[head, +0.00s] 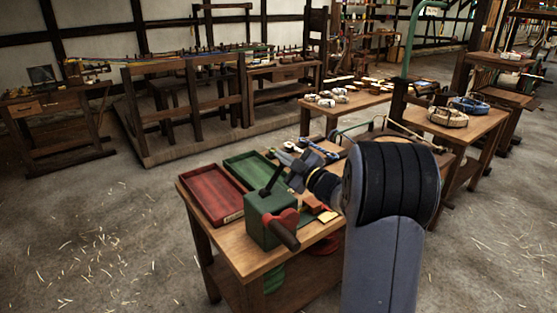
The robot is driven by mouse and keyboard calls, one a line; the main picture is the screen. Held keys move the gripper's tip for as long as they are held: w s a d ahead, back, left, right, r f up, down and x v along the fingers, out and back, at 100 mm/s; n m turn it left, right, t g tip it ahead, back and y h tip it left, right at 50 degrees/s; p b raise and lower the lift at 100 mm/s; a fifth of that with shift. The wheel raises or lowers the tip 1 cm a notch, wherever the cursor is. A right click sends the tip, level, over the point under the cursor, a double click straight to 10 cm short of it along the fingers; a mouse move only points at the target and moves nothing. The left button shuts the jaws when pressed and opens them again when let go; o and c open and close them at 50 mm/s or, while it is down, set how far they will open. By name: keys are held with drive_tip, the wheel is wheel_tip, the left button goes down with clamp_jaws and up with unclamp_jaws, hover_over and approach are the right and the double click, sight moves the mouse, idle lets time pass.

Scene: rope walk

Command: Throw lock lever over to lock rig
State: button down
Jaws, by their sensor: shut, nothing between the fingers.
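A green box-shaped rig (262,214) stands on the near wooden table. A dark lever (271,181) rises from its top and leans up to the right. A red part with a dark cylindrical handle (287,234) sits on the box's front right side. My gripper (284,158) is shut and empty, pointing left, just above and beside the lever's upper end. I cannot tell whether it touches the lever. My arm comes in from the right and hides part of the table.
A red tray (212,180) and a green tray (233,160) lie behind the rig. Small red and yellow pieces (321,211) lie to its right. Other tables with rope coils (447,117) stand behind. The straw-strewn floor at left is open.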

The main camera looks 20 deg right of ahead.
drive_tip(key=shift+d+f, duration=0.2)
drive_tip(key=shift+d, duration=0.1)
idle(0.4)
drive_tip(key=s+d+r, duration=0.1)
drive_tip(key=s+r, duration=0.1)
drive_tip(key=s, duration=0.7)
drive_tip(key=shift+b, duration=0.35)
drive_tip(key=shift+r, duration=0.1)
drive_tip(key=p+x, duration=0.2)
drive_tip(key=x, duration=0.7)
drive_tip(key=shift+s+a+f+n+g+b, duration=0.15)
drive_tip(key=shift+s+a+f+n, duration=0.15)
drive_tip(key=shift+a+n, duration=0.7)
drive_tip(key=shift+s+a+f+n+g+b, duration=0.1)
drive_tip(key=shift+s+a+f+n+g, duration=0.15)
drive_tip(key=shift+a+n, duration=0.75)
drive_tip(key=shift+s+a+f+n+g+b, duration=0.15)
drive_tip(key=shift+s+a+f+n, duration=0.3)
drive_tip(key=shift+n, duration=0.95)
